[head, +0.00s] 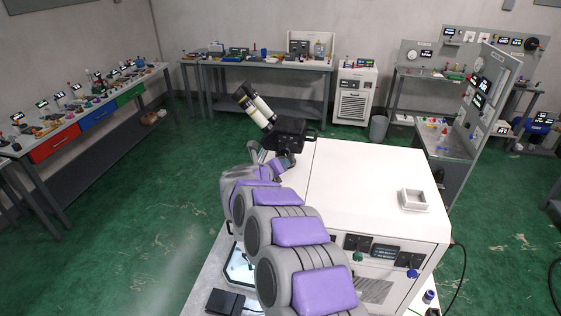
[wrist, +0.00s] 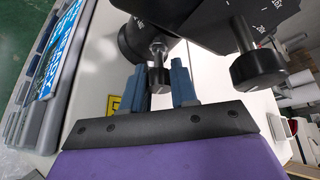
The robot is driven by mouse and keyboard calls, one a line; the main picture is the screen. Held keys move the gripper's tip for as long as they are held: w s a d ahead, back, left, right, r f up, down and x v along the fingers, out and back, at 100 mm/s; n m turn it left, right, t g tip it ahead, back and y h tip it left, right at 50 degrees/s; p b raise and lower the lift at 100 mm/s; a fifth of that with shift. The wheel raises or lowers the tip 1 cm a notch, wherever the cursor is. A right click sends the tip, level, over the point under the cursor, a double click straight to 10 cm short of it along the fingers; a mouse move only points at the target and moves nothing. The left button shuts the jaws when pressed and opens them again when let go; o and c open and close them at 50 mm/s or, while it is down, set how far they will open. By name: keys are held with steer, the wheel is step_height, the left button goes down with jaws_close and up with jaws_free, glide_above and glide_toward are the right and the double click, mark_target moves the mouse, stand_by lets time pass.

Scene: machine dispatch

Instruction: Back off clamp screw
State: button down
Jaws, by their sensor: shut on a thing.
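A dark microscope-like head with two white-banded eyepiece tubes (head: 258,106) stands at the back left of the white machine top (head: 360,170). In the wrist view its black underside (wrist: 205,18) fills the top. The clamp screw (wrist: 158,76), a black knob on a shiny metal shaft, hangs between the two blue fingers of my gripper (wrist: 159,84). My gripper is shut on this knob. A second, larger black knob (wrist: 258,68) sits to the right, clear of the fingers. In the head view my gripper (head: 287,160) is just below the microscope head; its fingertips are too small to make out.
A square white tray (head: 414,199) sits on the right of the machine top. The machine front has a green knob (head: 357,256) and a blue knob (head: 412,273). Benches with tools line the walls, including the left bench (head: 85,108). Green floor (head: 150,190) lies open on the left.

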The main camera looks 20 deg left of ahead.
steer(key=shift+a+n+t+h+p, duration=0.15)
steer(key=shift+n+t+h+p, duration=0.3)
steer(key=shift+n+h, duration=0.5)
steer(key=shift+n, duration=0.25)
steer(key=c, duration=1.2)
jaws_free()
steer(key=shift+c, duration=0.2)
steer(key=o, duration=0.4)
steer(key=shift+a, duration=0.3)
steer(key=shift+c, duration=0.2)
steer(key=shift+s+d, duration=0.15)
steer(key=shift+d, duration=0.1)
steer(key=b+v, duration=0.3)
steer(key=v, duration=1.4)
steer(key=shift+a, duration=0.15)
